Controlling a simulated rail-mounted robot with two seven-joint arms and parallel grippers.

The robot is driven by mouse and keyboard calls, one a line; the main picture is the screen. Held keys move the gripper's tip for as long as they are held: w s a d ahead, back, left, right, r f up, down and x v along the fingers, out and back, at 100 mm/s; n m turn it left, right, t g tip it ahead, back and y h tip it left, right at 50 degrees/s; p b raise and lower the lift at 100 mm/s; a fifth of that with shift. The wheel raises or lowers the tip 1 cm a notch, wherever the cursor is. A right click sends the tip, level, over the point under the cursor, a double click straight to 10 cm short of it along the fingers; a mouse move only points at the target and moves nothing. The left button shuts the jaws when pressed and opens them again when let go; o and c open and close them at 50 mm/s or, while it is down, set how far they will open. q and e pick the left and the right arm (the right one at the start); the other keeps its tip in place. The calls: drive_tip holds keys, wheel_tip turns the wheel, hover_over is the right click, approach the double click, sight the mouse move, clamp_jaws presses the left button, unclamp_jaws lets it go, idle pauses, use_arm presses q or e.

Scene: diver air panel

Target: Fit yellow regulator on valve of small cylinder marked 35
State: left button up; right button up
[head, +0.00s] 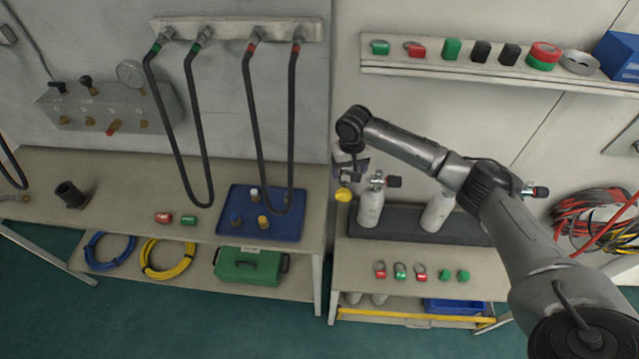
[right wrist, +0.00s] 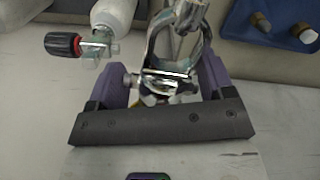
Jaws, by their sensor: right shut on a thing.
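The yellow regulator (head: 343,195) hangs below my right gripper (head: 349,165), left of a small pale cylinder (head: 370,209) that stands on the dark mat. In the right wrist view my right gripper (right wrist: 165,78) is shut on the regulator's metal yoke (right wrist: 187,48) between purple fingers. The cylinder's valve (head: 376,181) has a black knob with a red ring; this knob (right wrist: 62,44) shows at upper left in the wrist view, apart from the yoke. A second pale cylinder (head: 437,211) stands to the right, partly behind my arm. I cannot read any marking. My left gripper is out of view.
Another red-ringed valve knob (head: 540,192) shows behind my right arm. Red and green tags (head: 400,271) lie along the bench front. A blue tray (head: 286,227) with fittings lies on the left bench, across a gap. Coiled hoses (head: 600,225) hang at right.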

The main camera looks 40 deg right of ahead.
drive_tip(key=s+d+f+b, duration=0.1)
drive_tip(key=d+f, duration=0.3)
drive_tip(key=d, duration=0.9)
drive_tip(key=shift+s+n, duration=0.4)
drive_tip(key=shift+s, duration=0.15)
drive_tip(key=shift+r, duration=0.1)
drive_tip(key=shift+p, duration=0.3)
drive_tip(key=shift+f, duration=0.85)
drive_tip(key=shift+f, duration=0.15)
idle(0.3)
